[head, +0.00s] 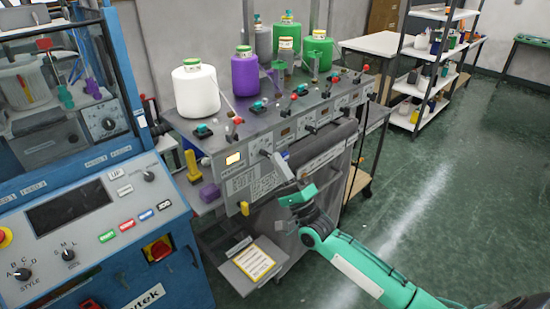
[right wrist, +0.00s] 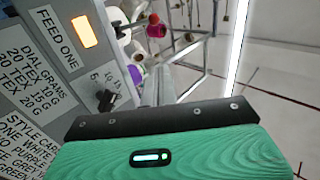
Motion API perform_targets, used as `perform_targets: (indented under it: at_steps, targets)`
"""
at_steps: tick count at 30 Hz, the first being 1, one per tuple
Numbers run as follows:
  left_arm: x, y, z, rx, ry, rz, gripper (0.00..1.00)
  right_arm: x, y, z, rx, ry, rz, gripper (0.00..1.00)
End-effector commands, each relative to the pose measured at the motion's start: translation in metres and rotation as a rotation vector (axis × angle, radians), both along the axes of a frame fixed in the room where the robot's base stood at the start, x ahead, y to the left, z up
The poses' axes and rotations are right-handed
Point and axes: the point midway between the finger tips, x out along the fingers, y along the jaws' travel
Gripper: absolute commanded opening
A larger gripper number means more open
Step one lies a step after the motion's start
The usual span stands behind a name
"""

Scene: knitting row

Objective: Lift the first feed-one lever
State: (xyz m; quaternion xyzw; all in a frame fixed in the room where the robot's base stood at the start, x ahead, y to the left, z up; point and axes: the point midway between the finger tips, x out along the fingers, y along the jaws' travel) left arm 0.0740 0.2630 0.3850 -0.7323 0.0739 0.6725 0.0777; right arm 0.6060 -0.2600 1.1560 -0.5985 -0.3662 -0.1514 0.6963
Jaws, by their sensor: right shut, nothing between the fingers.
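The feed-one panel shows in the right wrist view, with a FEED ONE label (right wrist: 58,38), a lit orange window (right wrist: 84,31) and a black knob (right wrist: 105,98) below it. In the head view the lit window (head: 233,158) is at the left end of the grey machine's front. My right gripper (head: 274,160) is shut and empty, with its grey fingers close in front of the panel, right of the window. The fingers also show in the right wrist view (right wrist: 160,85), right of the knob. I cannot tell whether they touch anything. I cannot tell which part is the feed-one lever. My left gripper is out of view.
Red-tipped levers, the nearest a red one (head: 238,120), line the machine's top. A white yarn cone (head: 196,90) and a purple one (head: 245,73) stand behind them. A blue control cabinet (head: 95,240) stands left. The green floor (head: 450,190) at right is clear.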

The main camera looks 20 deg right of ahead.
Motion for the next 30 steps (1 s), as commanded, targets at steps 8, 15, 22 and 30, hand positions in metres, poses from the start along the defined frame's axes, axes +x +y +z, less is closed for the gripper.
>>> perform_targets:
  at_steps: [8, 15, 22, 30]
  targets:
    - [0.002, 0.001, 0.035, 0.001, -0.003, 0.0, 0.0, 0.044, 0.014, 0.05, 0.0, -0.001, -0.001, 0.0]
    - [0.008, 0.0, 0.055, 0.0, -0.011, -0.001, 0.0, 0.056, 0.038, 0.066, 0.0, 0.002, -0.001, 0.0]
    - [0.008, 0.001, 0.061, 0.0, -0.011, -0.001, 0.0, 0.06, 0.049, 0.069, -0.001, 0.002, -0.002, 0.0]
    - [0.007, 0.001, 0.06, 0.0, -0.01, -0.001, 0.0, 0.06, 0.05, 0.069, -0.002, 0.001, -0.001, 0.0]
